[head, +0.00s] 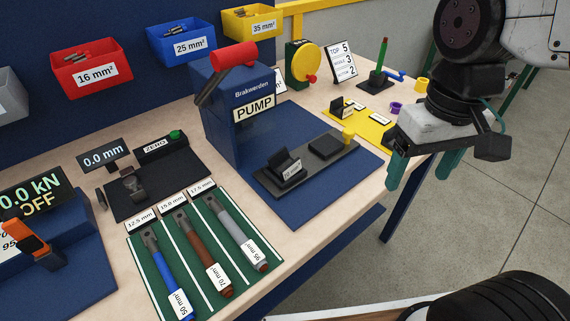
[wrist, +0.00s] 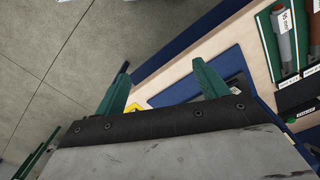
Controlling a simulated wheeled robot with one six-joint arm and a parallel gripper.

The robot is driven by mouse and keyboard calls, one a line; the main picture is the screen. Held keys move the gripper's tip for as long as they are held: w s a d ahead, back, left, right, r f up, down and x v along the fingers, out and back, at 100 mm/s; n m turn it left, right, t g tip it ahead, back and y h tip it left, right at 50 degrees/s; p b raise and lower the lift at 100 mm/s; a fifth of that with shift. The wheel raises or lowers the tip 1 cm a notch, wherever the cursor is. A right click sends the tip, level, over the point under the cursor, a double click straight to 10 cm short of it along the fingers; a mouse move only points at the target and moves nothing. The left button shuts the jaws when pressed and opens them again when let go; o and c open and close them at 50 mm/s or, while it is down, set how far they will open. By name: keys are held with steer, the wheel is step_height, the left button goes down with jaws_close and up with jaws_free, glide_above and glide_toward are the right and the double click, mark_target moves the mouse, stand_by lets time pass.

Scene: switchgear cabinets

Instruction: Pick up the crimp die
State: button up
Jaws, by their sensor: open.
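A small black block with a white label (head: 287,166) stands upright on the grey bar of the pump's blue base; it looks like the crimp die, but its label is too small to read surely. A flat dark block (head: 326,146) lies beside it on the same bar. Another small black labelled piece (head: 341,106) stands on the yellow mat. My gripper (head: 423,167) has two green fingers spread apart with nothing between them. It hangs at the bench's right front edge, right of the pump base and apart from it. In the wrist view the open fingers (wrist: 165,82) show.
A blue pump (head: 240,110) with a red lever stands behind the bar. The green mat (head: 150,270) holds three labelled tools. A yellow wheel (head: 307,63) and a green post (head: 380,62) stand at the back right. Bins hang on the wall. Open floor lies right.

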steer(key=w+a+f+m, duration=0.4)
steer(key=w+a+m, duration=0.1)
steer(key=w+a, duration=0.85)
steer(key=m, duration=0.6)
glide_toward(287, 164)
steer(key=shift+w+d, duration=0.15)
steer(key=shift+d, duration=0.05)
steer(key=shift+m, duration=0.9)
steer(key=shift+s+a+f, duration=0.1)
steer(key=shift+f, duration=1.75)
steer(key=shift+s+a+f, duration=0.1)
steer(key=shift+s+f, duration=0.05)
steer(key=shift+f, duration=1.75)
steer(key=c, duration=1.3)
steer(key=shift+c, duration=0.4)
steer(key=shift+r, duration=0.15)
